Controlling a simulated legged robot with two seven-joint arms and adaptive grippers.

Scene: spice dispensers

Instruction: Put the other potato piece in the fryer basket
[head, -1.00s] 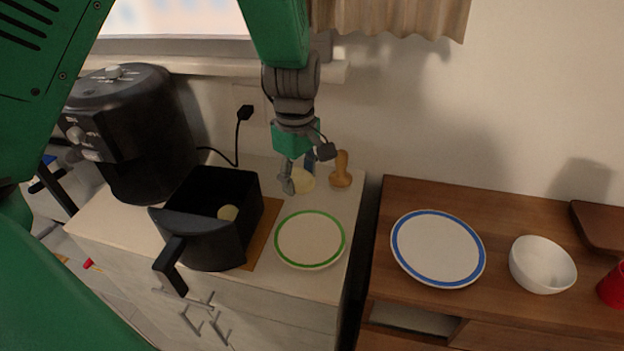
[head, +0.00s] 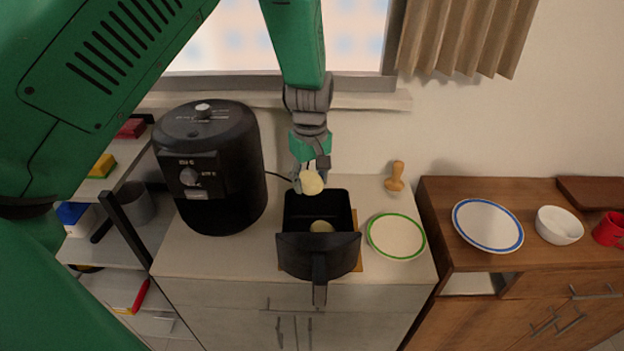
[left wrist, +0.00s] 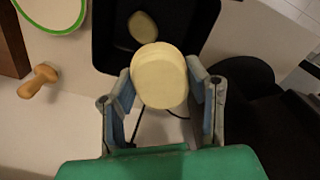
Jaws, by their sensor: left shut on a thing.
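My left gripper (head: 309,180) is shut on a pale yellow potato piece (head: 312,183), held above the back edge of the black fryer basket (head: 318,250). In the left wrist view the held potato piece (left wrist: 160,76) sits between the two fingers of the gripper (left wrist: 163,90), with the basket (left wrist: 108,45) beyond it. Another potato piece (head: 321,227) lies inside the basket; it also shows in the left wrist view (left wrist: 143,26). The basket stands on a wooden board with its handle toward the front. My right gripper is not in view.
The black air fryer body (head: 210,165) stands left of the basket. A blue-rimmed plate (head: 487,225), white bowl (head: 559,225) and red mug (head: 609,230) are on the brown cabinet.

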